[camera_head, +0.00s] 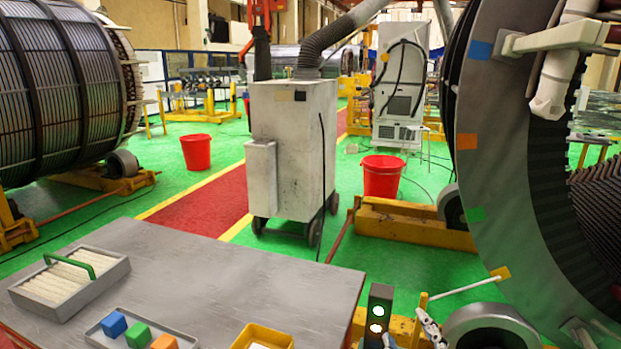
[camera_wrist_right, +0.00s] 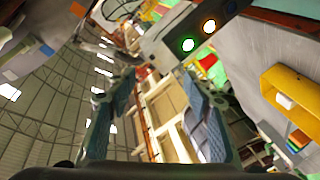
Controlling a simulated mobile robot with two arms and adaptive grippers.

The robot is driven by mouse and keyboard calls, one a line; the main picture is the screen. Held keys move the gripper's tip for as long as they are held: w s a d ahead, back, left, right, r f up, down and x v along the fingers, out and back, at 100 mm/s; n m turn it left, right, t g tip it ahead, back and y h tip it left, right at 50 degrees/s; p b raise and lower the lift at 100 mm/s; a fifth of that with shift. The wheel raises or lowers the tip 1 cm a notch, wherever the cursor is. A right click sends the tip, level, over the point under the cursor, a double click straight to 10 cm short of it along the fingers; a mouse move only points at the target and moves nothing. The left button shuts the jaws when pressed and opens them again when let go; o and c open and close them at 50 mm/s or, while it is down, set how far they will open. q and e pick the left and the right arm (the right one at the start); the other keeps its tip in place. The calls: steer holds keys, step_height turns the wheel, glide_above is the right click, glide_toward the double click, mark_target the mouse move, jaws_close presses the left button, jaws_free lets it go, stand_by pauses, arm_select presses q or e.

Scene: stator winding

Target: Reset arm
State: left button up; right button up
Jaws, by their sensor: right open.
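My right gripper (camera_head: 426,325) shows at the bottom of the head view, right of the grey table, beside a small dark box with lit lamps (camera_head: 378,314). Only a little of it shows there. In the right wrist view its two blue-grey fingers (camera_wrist_right: 158,88) are spread apart with nothing between them. My left gripper is not in view.
A large stator ring (camera_head: 485,110) stands at right. Behind the table is a grey wheeled cabinet (camera_head: 285,160).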

steer(key=s+d+f+m+g+h, duration=0.1)
steer(key=s+d+f+m+g, duration=0.1)
steer(key=s+f+g, duration=0.45)
steer(key=s+d+f+m+g, duration=0.1)
steer(key=s+d+f+m, duration=0.15)
steer(key=f, duration=0.75)
steer(key=s+a+f+m+g+y, duration=0.1)
steer(key=s+f+g, duration=0.2)
steer(key=s+f, duration=0.4)
steer(key=s+f+m+g, duration=0.2)
steer(key=s+f+g, duration=0.15)
steer(key=s, duration=0.55)
step_height(320, 180, down, 29)
steer(key=b, duration=0.5)
steer(key=s+d+f+g+b, duration=0.1)
steer(key=s+f+b, duration=0.1)
steer(key=s+f, duration=0.7)
steer(key=s+d+f+g+b, duration=0.1)
steer(key=s+f+b, duration=0.2)
steer(key=s+f, duration=0.6)
step_height(320, 180, down, 5)
steer(key=shift+s+d+r+n, duration=0.1)
steer(key=shift+s+d+n, duration=0.15)
steer(key=shift+d+n, duration=0.1)
